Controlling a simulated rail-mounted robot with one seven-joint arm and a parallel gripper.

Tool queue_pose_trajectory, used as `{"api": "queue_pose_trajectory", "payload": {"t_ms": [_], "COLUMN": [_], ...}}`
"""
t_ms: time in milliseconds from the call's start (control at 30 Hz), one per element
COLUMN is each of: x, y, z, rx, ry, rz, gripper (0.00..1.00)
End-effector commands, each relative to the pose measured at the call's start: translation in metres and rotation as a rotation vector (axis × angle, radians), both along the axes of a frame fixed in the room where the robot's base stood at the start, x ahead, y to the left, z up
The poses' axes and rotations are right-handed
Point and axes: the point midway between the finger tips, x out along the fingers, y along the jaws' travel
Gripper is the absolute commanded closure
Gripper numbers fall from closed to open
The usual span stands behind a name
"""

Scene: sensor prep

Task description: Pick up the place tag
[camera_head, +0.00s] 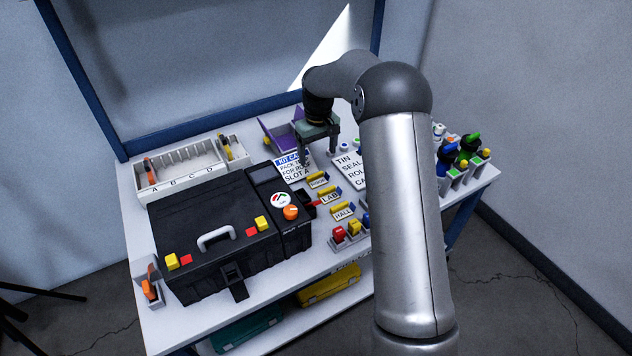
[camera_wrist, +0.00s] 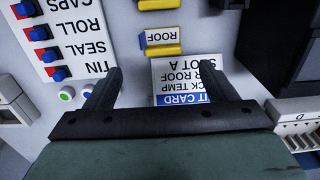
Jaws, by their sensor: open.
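Three white place tags with yellow bars and blue ends lie in a row on the bench in the head view: ROOF (camera_head: 318,183), LAB (camera_head: 330,197) and HALL (camera_head: 343,214). The wrist view shows the ROOF tag (camera_wrist: 161,38) ahead of the fingertips, at top centre. My gripper (camera_head: 320,153) is open and empty above the bench, on the far side of the tags. In the wrist view, my gripper (camera_wrist: 150,75) has one finger over the kit card (camera_wrist: 190,78) and the other over bare bench. It appears apart from the tags.
A black case (camera_head: 215,245) fills the bench's left side. The kit card (camera_head: 293,166) lies beside the tags, and a TIN, SEAL, ROLL, CAPS board (camera_head: 349,170) lies to their right. A purple holder (camera_head: 275,138) and lettered tray (camera_head: 180,175) stand behind. My arm hides part of the right side.

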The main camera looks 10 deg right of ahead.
Motion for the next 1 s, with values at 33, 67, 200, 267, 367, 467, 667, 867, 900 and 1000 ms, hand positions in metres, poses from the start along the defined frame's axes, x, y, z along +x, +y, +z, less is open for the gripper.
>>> {"api": "queue_pose_trajectory", "payload": {"t_ms": [33, 67, 200, 267, 367, 467, 667, 867, 900, 1000], "x": [-0.001, -0.001, 0.000, 0.000, 0.000, 0.000, 0.002, 0.002, 0.002, 0.002], "y": [0.000, 0.000, 0.000, 0.000, 0.000, 0.002, 0.005, 0.005, 0.005, 0.005], "z": [-0.013, -0.018, -0.033, -0.036, -0.039, -0.048, -0.079, -0.088, -0.088, -0.088], "rx": [0.000, 0.000, 0.000, 0.000, 0.000, -0.001, 0.000, -0.001, -0.001, 0.000], "ry": [0.004, 0.003, 0.001, 0.001, 0.001, 0.002, 0.003, 0.000, 0.000, 0.000], "rz": [0.000, 0.000, 0.000, -0.001, -0.001, 0.000, 0.000, 0.000, 0.000, 0.000], "gripper": [0.22, 0.22, 0.22, 0.22, 0.22, 0.22, 0.22, 0.22, 0.22, 0.27]}}
